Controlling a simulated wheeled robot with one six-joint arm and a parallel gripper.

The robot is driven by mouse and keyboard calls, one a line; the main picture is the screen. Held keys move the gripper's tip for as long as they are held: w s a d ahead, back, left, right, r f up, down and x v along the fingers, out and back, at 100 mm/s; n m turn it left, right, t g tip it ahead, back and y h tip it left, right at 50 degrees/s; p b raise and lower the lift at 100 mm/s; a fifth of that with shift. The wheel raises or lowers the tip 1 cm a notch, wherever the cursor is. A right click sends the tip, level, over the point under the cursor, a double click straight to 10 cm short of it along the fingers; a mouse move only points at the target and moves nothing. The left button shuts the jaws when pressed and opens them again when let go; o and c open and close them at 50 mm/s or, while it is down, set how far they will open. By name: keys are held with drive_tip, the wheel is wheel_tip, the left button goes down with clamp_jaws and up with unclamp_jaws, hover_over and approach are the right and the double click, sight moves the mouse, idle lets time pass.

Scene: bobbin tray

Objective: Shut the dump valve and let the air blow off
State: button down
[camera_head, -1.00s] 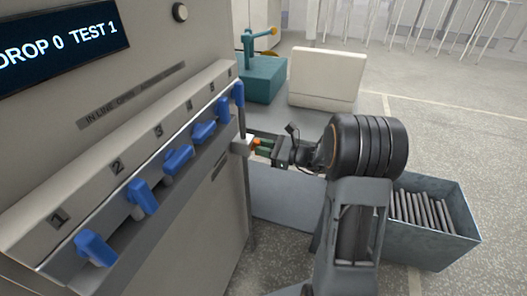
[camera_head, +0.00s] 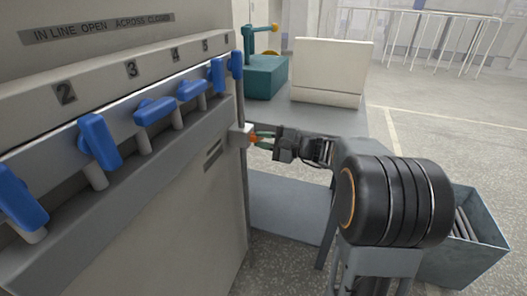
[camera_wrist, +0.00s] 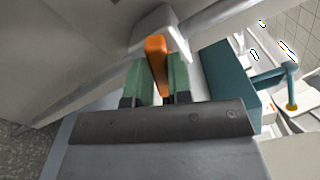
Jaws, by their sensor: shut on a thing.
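An orange handle (camera_head: 251,139) sits on a pale block (camera_head: 239,136) at the right edge of the grey cabinet. In the wrist view the orange handle (camera_wrist: 157,62) stands out from the pale block (camera_wrist: 160,28) between two green fingers. My gripper (camera_head: 260,138) is shut on this handle; in the wrist view my gripper (camera_wrist: 158,84) has a finger on either side of it. The handle's inner end is partly hidden by the fingers. No lettering on the block is readable, so I cannot tell the valve's position.
Several blue levers (camera_head: 99,141) line the cabinet's sloping front, at differing angles, under a label plate (camera_head: 98,29). A bench with a teal device (camera_head: 264,77) and a cream box (camera_head: 318,70) stands behind. A metal bin (camera_head: 487,235) of rods is at right.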

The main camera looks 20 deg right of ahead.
drive_tip(key=n+b, duration=0.2)
drive_tip(key=b, duration=0.1)
drive_tip(key=n+b, duration=0.2)
drive_tip(key=shift+s+f+b, duration=0.1)
drive_tip(key=shift+f+b, duration=0.25)
drive_tip(key=shift+b, duration=0.05)
drive_tip(key=shift+r+n, duration=0.1)
drive_tip(key=shift+n, duration=0.3)
drive_tip(key=c, duration=1)
unclamp_jaws()
drive_tip(key=shift+c, duration=0.2)
drive_tip(key=shift+d+r, duration=0.1)
drive_tip(key=shift+s+d, duration=0.25)
drive_tip(key=shift+d, duration=0.05)
drive_tip(key=p+v, duration=0.3)
drive_tip(key=v, duration=1)
drive_tip(key=shift+p, duration=0.35)
drive_tip(key=shift+a, duration=0.1)
